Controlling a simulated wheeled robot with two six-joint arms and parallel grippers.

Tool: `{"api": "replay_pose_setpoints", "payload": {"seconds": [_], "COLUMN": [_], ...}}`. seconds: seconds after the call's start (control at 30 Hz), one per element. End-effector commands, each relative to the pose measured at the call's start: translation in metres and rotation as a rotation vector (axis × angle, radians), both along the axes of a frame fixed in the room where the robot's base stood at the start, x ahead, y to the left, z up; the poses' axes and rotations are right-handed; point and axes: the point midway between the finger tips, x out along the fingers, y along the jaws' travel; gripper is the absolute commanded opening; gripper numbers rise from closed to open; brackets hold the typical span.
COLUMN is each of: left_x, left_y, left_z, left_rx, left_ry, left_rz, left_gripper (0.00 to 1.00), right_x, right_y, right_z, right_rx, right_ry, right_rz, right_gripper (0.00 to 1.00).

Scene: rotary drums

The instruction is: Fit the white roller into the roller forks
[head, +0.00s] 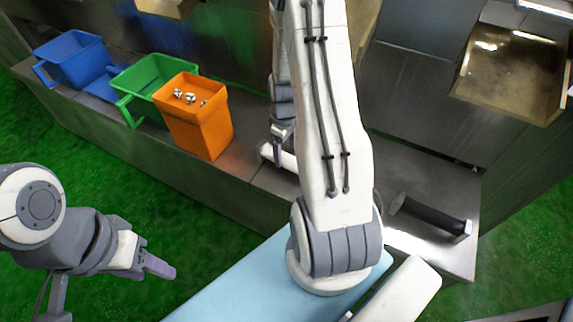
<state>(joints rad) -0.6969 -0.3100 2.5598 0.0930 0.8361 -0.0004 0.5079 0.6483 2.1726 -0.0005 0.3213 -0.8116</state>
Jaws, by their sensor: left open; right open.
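The white roller (279,157) lies on the metal counter, and my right arm hides its right part. My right gripper (281,136) is open, pointing down just above the roller's visible end; I cannot tell whether it touches it. A dark roller-shaped bar (433,214) sits on the counter to the right of my arm, with a light end piece at its right end. I cannot make out clear roller forks; my arm covers the counter between the two. My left gripper (158,266) is open and empty over the green floor, away from the counter.
On the counter's left stand a blue bin (75,58), a green bin (150,80) and an orange bin (206,125) with small metal pieces in it. A brass-coloured tray (510,75) juts from the wall at upper right. Green floor (120,185) lies before the counter (245,170).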

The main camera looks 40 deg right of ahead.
Motion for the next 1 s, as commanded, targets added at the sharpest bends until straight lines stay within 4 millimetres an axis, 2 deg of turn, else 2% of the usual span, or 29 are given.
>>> {"api": "replay_pose_setpoints", "payload": {"seconds": [0.23,0.5,0.77,0.87,0.9,1.0], "left_x": [0.000,0.000,0.000,0.000,0.000,0.000], "left_y": [0.000,0.000,0.000,0.000,0.000,0.000], "left_z": [-0.007,-0.022,-0.021,-0.021,-0.021,-0.021], "left_rx": [0.000,0.000,0.000,0.000,0.000,0.000], "left_ry": [0.000,0.000,0.000,0.000,0.000,0.000], "left_rz": [0.000,0.000,0.000,0.000,0.000,0.000], "left_gripper": [0.50,0.50,0.50,0.50,0.50,0.50], "right_x": [-0.001,-0.006,-0.005,-0.005,-0.005,-0.005], "right_y": [0.000,-0.002,-0.003,-0.003,-0.003,-0.003], "right_z": [-0.017,-0.057,-0.059,-0.059,-0.059,-0.059], "right_rx": [0.001,0.002,-0.001,-0.001,-0.001,0.000], "right_ry": [0.001,0.002,-0.001,-0.001,-0.001,-0.001], "right_rz": [0.000,0.001,0.000,0.000,0.000,-0.001], "right_gripper": [0.82,0.82,0.82,0.48,0.33,0.00]}}
